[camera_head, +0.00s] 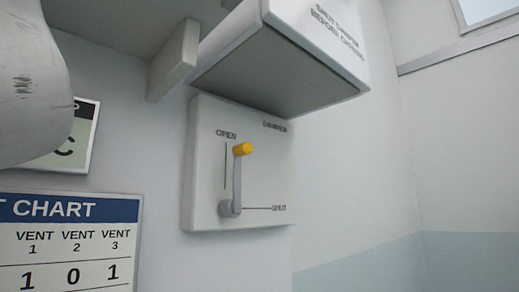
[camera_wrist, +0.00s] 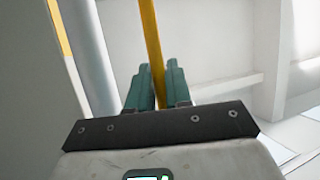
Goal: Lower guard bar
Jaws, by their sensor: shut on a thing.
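A thin yellow bar (camera_wrist: 149,28), which looks like the guard bar, runs down from the top edge in the wrist view and passes between the teal fingers of my gripper (camera_wrist: 158,82). The fingers are shut on the bar. The bar's ends are out of view. In the head view neither the bar nor my gripper shows.
In the wrist view a grey post (camera_wrist: 86,50) and a yellow strip (camera_wrist: 59,28) stand at the left. In the head view a damper panel (camera_head: 207,170) has a yellow-tipped lever (camera_head: 238,175) pointing up, under a white box (camera_head: 300,45). A vent chart (camera_head: 70,240) hangs lower left.

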